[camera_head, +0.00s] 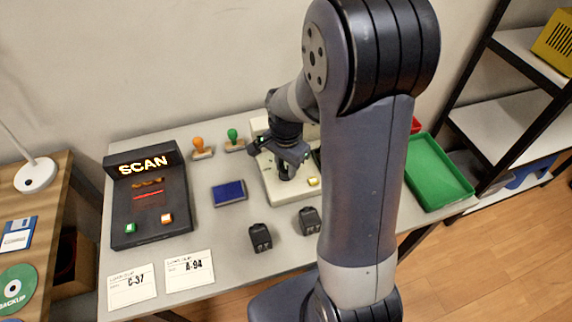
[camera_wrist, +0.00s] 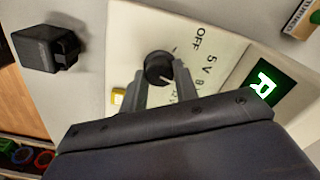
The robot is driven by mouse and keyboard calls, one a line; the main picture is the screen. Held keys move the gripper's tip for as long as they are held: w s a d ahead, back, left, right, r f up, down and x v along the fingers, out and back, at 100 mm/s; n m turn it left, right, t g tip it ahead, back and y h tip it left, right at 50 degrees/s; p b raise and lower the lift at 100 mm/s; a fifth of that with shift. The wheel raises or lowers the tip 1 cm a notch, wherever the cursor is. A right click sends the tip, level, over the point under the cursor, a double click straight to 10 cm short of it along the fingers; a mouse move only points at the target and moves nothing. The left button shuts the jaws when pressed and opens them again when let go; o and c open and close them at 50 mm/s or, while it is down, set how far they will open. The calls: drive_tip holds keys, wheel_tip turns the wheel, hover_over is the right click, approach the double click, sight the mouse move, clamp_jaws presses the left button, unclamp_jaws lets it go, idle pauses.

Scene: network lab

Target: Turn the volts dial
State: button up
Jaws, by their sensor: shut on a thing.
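The black volts dial (camera_wrist: 157,66) sits on a cream power unit (camera_wrist: 215,40) with "OFF", "5V" and further, partly covered markings printed around it. In the wrist view, my gripper (camera_wrist: 161,82) has its two fingers on either side of the dial, shut on it. A pale pointer mark shows on the dial.
Two black blocks (camera_head: 260,237) (camera_head: 309,220) stand in front of the unit. A blue pad (camera_head: 229,193), two stamps (camera_head: 202,148) (camera_head: 235,140) and the SCAN box (camera_head: 150,200) are to its left. A green tray (camera_head: 436,172) is at right, past my arm.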

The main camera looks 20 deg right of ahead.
sight(286, 169)
drive_tip(key=shift+m, duration=1.1)
drive_tip(key=o, duration=1)
drive_tip(key=shift+c, duration=0.2)
wheel_tip(286, 169, up, 11)
drive_tip(key=shift+p, duration=0.4)
drive_tip(key=shift+f, duration=0.15)
